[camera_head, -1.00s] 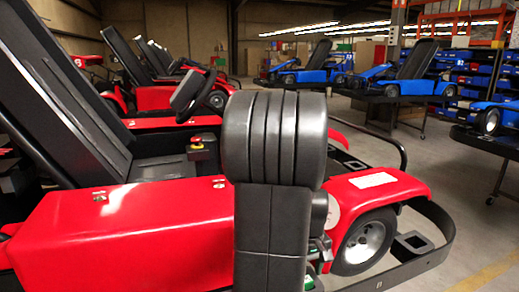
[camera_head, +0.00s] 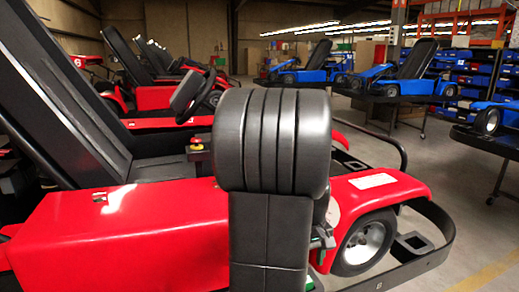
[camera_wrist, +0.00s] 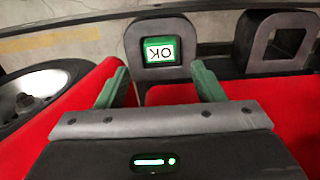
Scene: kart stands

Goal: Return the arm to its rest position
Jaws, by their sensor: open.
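My arm stands upright in the foreground of the head view, its dark rounded link (camera_head: 272,140) in front of the red kart (camera_head: 130,235). In the wrist view my gripper (camera_wrist: 161,86) shows two green fingers spread apart with nothing between them. Beyond the fingers is a dark bracket with a green panel marked OK (camera_wrist: 161,52), upside down in the picture. The fingers appear apart from the panel, one on each side of it in the picture. The gripper is mostly hidden behind my arm in the head view.
The kart's front wheel (camera_head: 365,242) and black bumper (camera_head: 437,240) lie right of my arm. A red and yellow button (camera_head: 197,146) sits near its seat. More red karts stand behind on the left. Blue karts (camera_head: 405,72) rest on stands at the back right.

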